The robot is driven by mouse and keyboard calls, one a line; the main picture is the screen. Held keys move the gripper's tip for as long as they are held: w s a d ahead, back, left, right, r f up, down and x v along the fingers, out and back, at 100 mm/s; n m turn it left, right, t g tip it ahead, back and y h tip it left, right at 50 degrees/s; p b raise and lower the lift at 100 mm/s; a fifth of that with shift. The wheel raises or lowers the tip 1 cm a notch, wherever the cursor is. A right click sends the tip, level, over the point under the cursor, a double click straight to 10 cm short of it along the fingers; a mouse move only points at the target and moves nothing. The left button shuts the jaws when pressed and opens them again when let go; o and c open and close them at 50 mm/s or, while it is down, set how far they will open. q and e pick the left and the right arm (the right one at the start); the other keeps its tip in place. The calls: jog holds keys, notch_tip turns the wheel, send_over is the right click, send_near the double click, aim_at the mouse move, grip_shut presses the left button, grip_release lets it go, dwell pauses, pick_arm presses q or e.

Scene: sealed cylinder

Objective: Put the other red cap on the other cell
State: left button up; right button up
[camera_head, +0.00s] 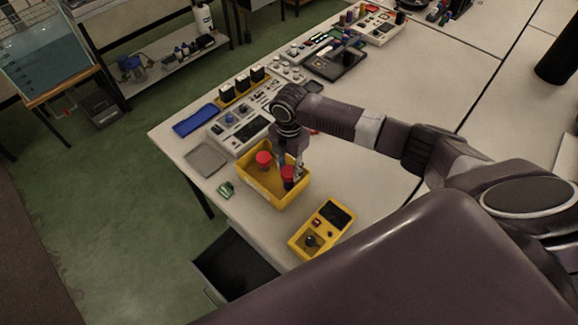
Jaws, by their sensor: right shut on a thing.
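A yellow bin (262,190) stands near the front left edge of the table. On its left side a red cap (263,158) tops a short upright piece, whose lower part is hard to make out. On its right side a second red cap (288,171) is right above a dark blue cell (288,184). My right gripper (292,165) reaches down over the bin and is shut on this second cap. I cannot tell whether the cap is seated on the cell or just above it. The fingers hide part of the cap. My left gripper is not in view.
A yellow device (321,229) with a black knob lies in front of the bin. A small green part (226,190), a grey plate (205,159) and a blue tray (195,120) lie to the left. Control panels (239,131) stand behind. An open drawer (235,266) is below the table edge.

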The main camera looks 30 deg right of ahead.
aim_at(289, 171)
jog(key=shift+f+b, duration=0.65)
jog(key=shift+f, duration=0.8)
dwell(1.1)
dwell(0.4)
jog(key=o, duration=0.9)
jog(key=shift+o, duration=0.3)
jog(key=o, duration=0.4)
jog(key=shift+r, duration=0.15)
jog(key=shift+r+p, duration=2.2)
jog(key=shift+r, duration=1.2)
